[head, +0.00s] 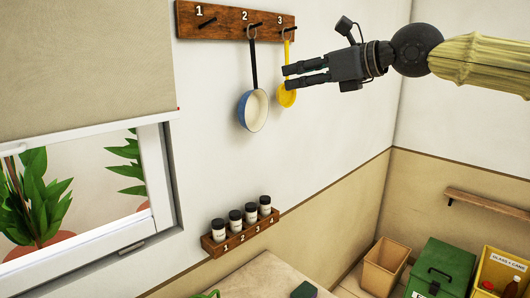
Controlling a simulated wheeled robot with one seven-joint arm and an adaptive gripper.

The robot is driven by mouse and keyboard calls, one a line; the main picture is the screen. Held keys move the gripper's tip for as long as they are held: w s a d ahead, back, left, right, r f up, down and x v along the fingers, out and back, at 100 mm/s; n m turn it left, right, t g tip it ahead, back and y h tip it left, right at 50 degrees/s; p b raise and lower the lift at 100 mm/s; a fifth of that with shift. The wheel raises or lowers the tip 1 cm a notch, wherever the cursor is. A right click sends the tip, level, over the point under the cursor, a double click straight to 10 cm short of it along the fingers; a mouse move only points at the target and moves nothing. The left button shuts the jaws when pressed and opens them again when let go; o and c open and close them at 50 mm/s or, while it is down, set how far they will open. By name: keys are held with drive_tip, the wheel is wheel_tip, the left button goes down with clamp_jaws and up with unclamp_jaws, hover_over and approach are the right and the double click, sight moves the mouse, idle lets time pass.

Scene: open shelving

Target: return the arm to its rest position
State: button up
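My gripper (287,78) reaches in from the right at the top of the head view, its fingers pointing left. Its two fingers are apart with a gap between them, and nothing shows held in it. The fingertips appear just beside the handle of a yellow ladle (288,97), which hangs from the hook marked 3. Whether they touch it cannot be told. A blue pan with a cream inside (253,110) hangs from hook 2, left of the fingertips.
The wooden hook rack (222,24) is on the wall; hook 1 is empty. Below, a small wooden shelf (216,247) holds several jars. A tan bin (386,266), a green box (441,268) and a yellow crate (502,258) stand lower right. A window (158,185) is at left.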

drive_tip(key=w+a+f+n+g+h, duration=0.1)
drive_tip(key=a+f+n+g+h, duration=0.1)
drive_tip(key=f, duration=1.4)
drive_tip(key=w+a+f+n+g+h, duration=0.1)
drive_tip(key=w+a+f+n+h, duration=0.15)
drive_tip(key=f, duration=1.25)
drive_tip(key=s+d+f+n+g+h, duration=0.15)
drive_tip(key=s+f, duration=0.25)
drive_tip(key=f, duration=0.8)
drive_tip(key=s+d+f+n+g+h, duration=0.1)
drive_tip(key=s+d+f+n+h, duration=0.15)
drive_tip(key=f, duration=0.85)
drive_tip(key=s+d+f+n+g+h, duration=0.1)
drive_tip(key=s+d+f+n, duration=0.3)
drive_tip(key=s+f, duration=0.55)
drive_tip(key=s+d+f+n+g+h, duration=0.1)
drive_tip(key=s+d+f+n+h, duration=0.2)
drive_tip(key=s+f, duration=0.7)
drive_tip(key=s+d+f+n+g, duration=0.1)
drive_tip(key=s+d+f+n, duration=0.4)
drive_tip(key=s, duration=0.5)
drive_tip(key=s+d+f+n+g, duration=0.1)
drive_tip(key=s+d+f+n, duration=0.35)
drive_tip(key=s+f, duration=0.35)
wheel_tip(320, 180, down, 7)
drive_tip(key=b, duration=0.7)
drive_tip(key=shift+s+a+r+y+b, duration=0.15)
drive_tip(key=shift+s+a+y+b, duration=0.15)
drive_tip(key=shift+s+a+y, duration=0.1)
